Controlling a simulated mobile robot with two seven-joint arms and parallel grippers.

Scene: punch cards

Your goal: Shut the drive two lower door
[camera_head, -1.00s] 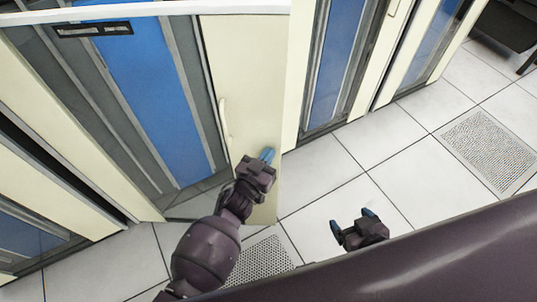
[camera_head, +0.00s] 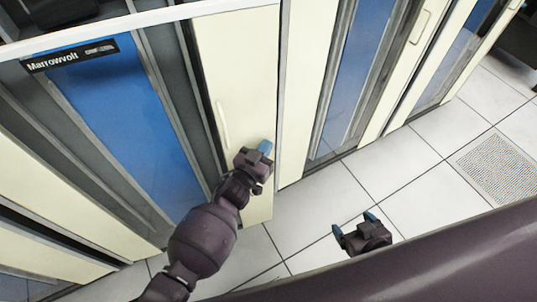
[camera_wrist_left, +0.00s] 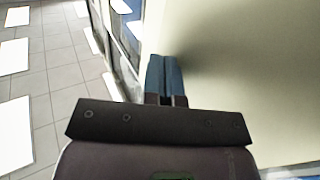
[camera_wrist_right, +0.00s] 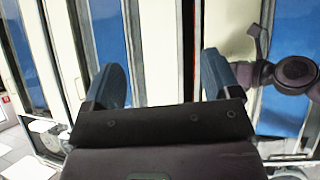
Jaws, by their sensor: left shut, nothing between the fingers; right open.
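The lower door is a cream panel (camera_head: 240,60) with a long upright handle (camera_head: 222,122) in the head view. It stands beside a cabinet bay with a blue panel (camera_head: 130,120). I cannot tell exactly how far it is open. My left gripper (camera_head: 264,148) is shut and empty, at the lower part of the door. In the left wrist view its closed blue fingers (camera_wrist_left: 165,75) lie close against the cream door surface (camera_wrist_left: 240,90); contact is not clear. My right gripper (camera_head: 354,223) is open and empty, low in front of the cabinets. Its spread fingers also show in the right wrist view (camera_wrist_right: 162,72).
A dark label reading "Marrowvolt" (camera_head: 70,55) sits at the bay's top. More cream and blue cabinets (camera_head: 350,80) continue to the right. The tiled floor (camera_head: 320,205) is clear, with a perforated tile (camera_head: 500,165) at far right.

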